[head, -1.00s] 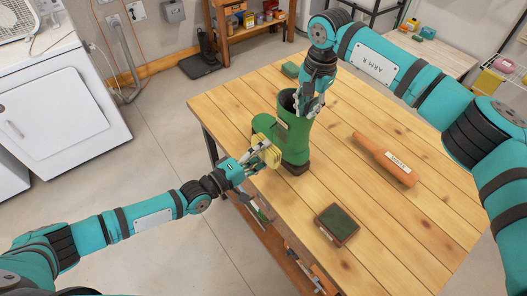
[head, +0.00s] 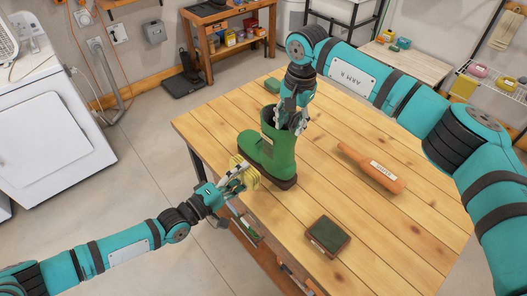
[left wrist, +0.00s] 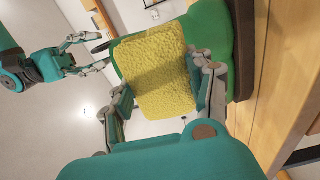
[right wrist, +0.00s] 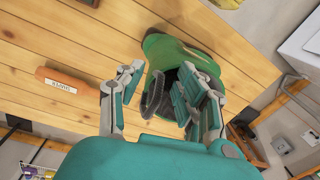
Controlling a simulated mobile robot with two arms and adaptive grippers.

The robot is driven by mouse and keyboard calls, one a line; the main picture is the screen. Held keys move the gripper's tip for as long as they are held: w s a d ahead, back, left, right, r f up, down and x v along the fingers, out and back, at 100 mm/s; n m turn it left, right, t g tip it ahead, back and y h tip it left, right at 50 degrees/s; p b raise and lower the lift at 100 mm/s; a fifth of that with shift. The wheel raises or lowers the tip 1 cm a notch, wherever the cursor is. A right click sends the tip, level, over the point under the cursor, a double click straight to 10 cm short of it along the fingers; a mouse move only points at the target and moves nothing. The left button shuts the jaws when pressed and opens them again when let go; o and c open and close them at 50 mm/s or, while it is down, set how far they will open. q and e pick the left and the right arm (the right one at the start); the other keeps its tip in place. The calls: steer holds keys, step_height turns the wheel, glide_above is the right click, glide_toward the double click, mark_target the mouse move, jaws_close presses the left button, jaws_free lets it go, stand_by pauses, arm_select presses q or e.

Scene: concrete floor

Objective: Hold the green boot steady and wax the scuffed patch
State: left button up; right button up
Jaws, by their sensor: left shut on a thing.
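The green boot (head: 283,152) stands on the wooden table, its toe to the left. My right gripper (head: 292,120) is over the top of its shaft. In the right wrist view, my right gripper (right wrist: 160,100) has its fingers spread at the boot's dark opening (right wrist: 160,72). My left gripper (head: 236,182) is shut on a yellow sponge-like pad (head: 246,172), beside the boot's lower front. The pad (left wrist: 155,72) hides part of the boot in the left wrist view; I cannot tell whether they touch.
An orange handle-shaped tool (head: 370,168) with a white label lies right of the boot. The table's right side is clear.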

step_height(320, 180, up, 12)
steer(key=shift+s+d, duration=0.3)
steer(key=shift+d, duration=0.15)
